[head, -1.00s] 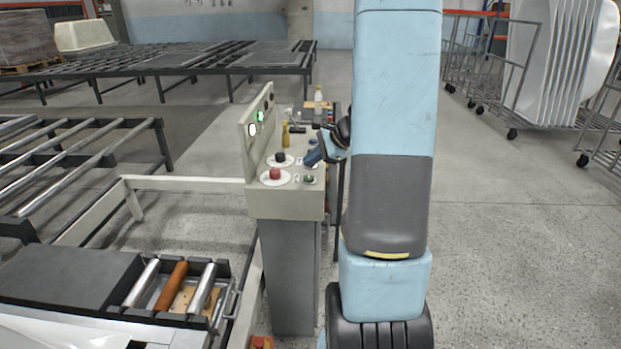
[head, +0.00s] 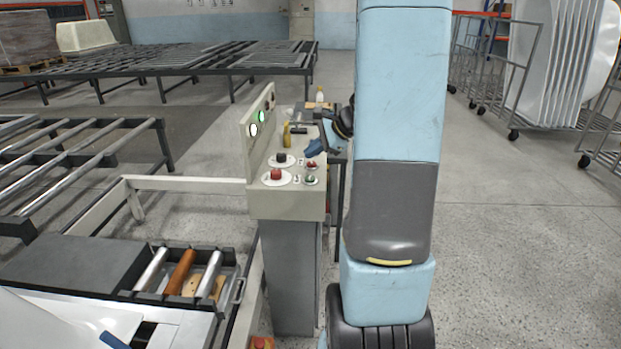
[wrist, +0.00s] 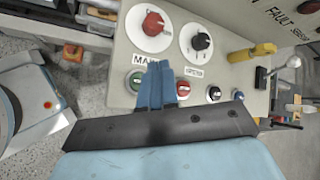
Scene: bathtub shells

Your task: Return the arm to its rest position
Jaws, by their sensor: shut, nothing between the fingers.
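My arm (head: 398,90) stands upright in the right middle of the head view and hides part of what is behind it. My gripper (head: 312,148) is beyond it, above the right part of the control panel top (head: 258,200). In the wrist view the blue fingers of my gripper (wrist: 158,72) are together with nothing between them. They overlap the panel in the picture, between a green button (wrist: 137,82) and a red one (wrist: 183,90). I cannot tell whether they touch it.
The panel has a red knob (head: 276,174), a black knob (head: 281,157) and a yellow lever (head: 286,133). Roller conveyors (head: 85,165) lie to the left. Wire carts (head: 500,80) with white tub shells (head: 562,55) stand at right. The floor (head: 520,250) on the right is clear.

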